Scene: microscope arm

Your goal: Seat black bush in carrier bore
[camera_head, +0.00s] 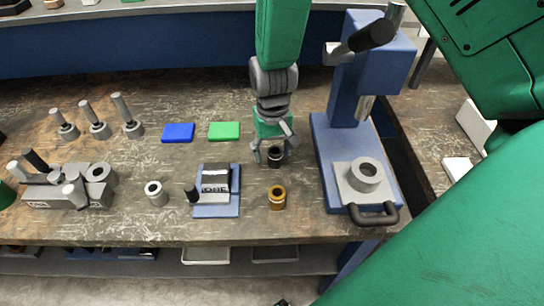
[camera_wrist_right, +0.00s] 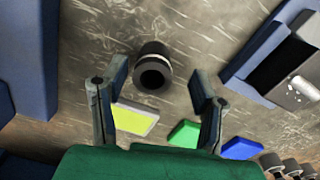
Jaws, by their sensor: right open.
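The black bush (camera_head: 275,156) stands on the workbench just in front of my right gripper (camera_head: 272,143). In the right wrist view the black bush (camera_wrist_right: 152,67) shows its dark bore and a pale band, lying between and just beyond the two spread fingertips of the right gripper (camera_wrist_right: 159,82). The gripper is open with nothing in it. A grey carrier block (camera_head: 346,189) with a raised ring and round bore sits on the base of the blue press; the bore looks empty. My left gripper is not in view.
The blue press (camera_head: 381,64) stands right of the gripper. A brass bush (camera_head: 277,198) and a silver bush (camera_head: 155,194) stand nearby, with a blue stand (camera_head: 217,210) between them. Blue (camera_head: 178,132) and green (camera_head: 224,131) pads lie behind. A grey fixture (camera_head: 66,190) is at left.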

